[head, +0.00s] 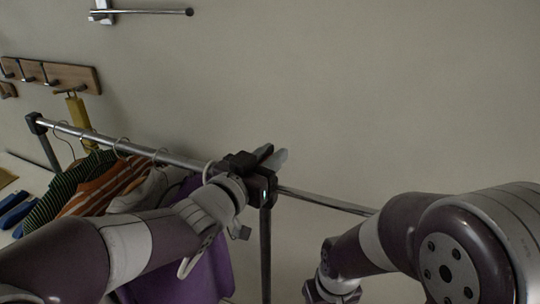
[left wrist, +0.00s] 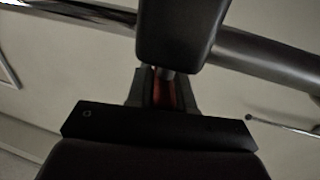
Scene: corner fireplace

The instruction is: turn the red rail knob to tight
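The red rail knob (left wrist: 167,94) shows dark red in the left wrist view, just below a black rail fitting (left wrist: 180,35). In the head view my left gripper and the fitting hide the knob. My left gripper (left wrist: 163,93) has one finger on each side of the knob, and red fills the space between them, so it looks shut on the knob. In the head view my left gripper (head: 258,165) is at the near upright of the clothes rail (head: 180,157). My right gripper (head: 332,290) is low at the bottom edge, partly cut off; its fingers are not clear.
Striped shirts (head: 110,190) and a purple garment (head: 200,275) hang from the rail beside my left arm. A wooden hook board (head: 60,76) with a yellow item (head: 78,112) and a metal bar (head: 150,12) are on the wall. The wall area to the right is bare.

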